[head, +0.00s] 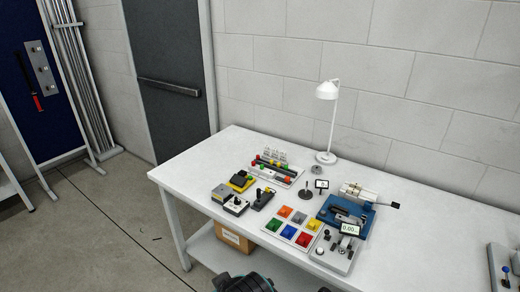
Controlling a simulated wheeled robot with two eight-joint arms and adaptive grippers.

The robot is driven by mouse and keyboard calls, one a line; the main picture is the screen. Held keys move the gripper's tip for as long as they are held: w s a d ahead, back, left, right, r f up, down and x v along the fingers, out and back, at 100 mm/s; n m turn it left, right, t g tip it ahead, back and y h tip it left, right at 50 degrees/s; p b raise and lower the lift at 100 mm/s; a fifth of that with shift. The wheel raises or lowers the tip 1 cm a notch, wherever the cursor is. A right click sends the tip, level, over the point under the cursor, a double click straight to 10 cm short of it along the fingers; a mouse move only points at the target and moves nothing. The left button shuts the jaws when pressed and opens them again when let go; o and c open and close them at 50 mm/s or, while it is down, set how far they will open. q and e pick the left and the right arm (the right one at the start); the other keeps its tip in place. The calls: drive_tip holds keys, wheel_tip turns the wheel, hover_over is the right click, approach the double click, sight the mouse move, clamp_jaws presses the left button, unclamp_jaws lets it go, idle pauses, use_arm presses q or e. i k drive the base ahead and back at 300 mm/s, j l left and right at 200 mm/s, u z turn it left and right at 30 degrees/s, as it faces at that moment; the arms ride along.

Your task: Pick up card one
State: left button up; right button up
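I cannot make out a thing plainly marked as card one. A white board (268,237) with several coloured square tiles lies at the front of the white table (222,153); the tiles are grey, orange, yellow, blue, green and red. Behind it stands a rack (282,179) with coloured pieces and small clear upright pieces, too small to read. No gripper fingers show; only a dark rounded part, perhaps mine, shows at the bottom edge.
A white lamp (328,91) stands at the back. A blue device (340,216) and a small display (350,229) stand right of the tiles. Joystick boxes (236,205) stand left. A cardboard box (234,238) is on the lower shelf.

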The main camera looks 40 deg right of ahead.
sight(284, 155)
drive_tip(key=i+j+z, duration=0.1)
drive_tip(key=i+z, duration=0.15)
drive_tip(key=i, duration=0.2)
drive_tip(key=i+j+z, duration=0.25)
drive_tip(key=i, duration=0.15)
drive_tip(key=l, duration=0.1)
